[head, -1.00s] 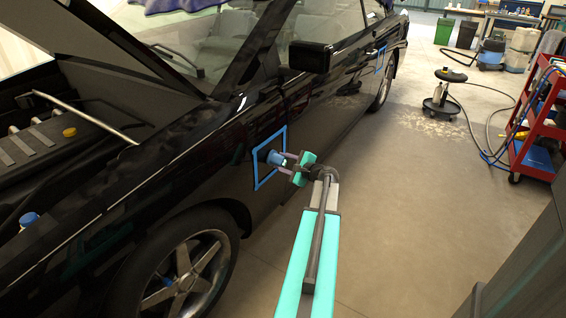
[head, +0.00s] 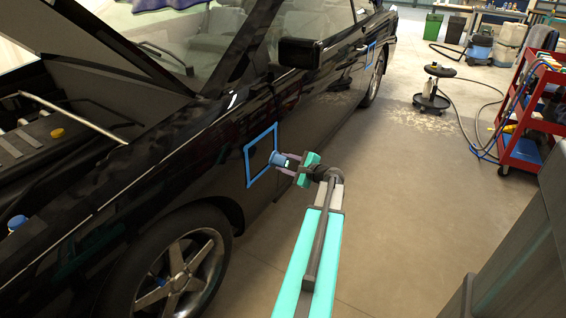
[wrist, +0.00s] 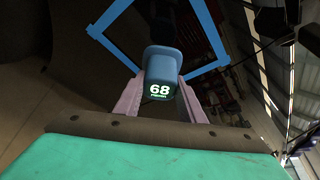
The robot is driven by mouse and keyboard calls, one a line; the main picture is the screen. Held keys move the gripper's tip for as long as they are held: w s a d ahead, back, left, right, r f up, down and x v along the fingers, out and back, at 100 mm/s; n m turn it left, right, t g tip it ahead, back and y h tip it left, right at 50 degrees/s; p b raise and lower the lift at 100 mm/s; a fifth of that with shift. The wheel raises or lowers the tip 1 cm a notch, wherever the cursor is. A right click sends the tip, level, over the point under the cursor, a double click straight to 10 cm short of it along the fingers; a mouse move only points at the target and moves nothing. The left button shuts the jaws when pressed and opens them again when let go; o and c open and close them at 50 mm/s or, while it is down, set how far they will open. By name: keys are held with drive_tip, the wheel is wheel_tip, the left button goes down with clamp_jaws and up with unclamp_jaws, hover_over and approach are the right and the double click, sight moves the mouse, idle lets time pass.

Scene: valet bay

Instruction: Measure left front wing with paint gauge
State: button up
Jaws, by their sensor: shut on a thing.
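The black car's front wing (head: 200,150) carries a blue square outline (head: 248,168), which also shows in the wrist view (wrist: 208,28). My gripper (head: 287,163) is shut on the blue paint gauge (head: 280,159), off the bodywork at the right edge of the outline in the head view. In the wrist view the gauge (wrist: 161,66) sits between both fingers, its lit display reading 68. Its front end is partly hidden there, and the exact gap to the panel is hard to judge.
The mirror (head: 300,52) sticks out above my arm. A second blue outline (head: 371,54) is farther back on the car. A red trolley (head: 522,150), a wheeled stool (head: 432,100) and a hose stand at right. A dark grey cabinet (head: 515,240) is at lower right. Floor between is clear.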

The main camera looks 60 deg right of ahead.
drive_tip(key=shift+s, duration=1.2)
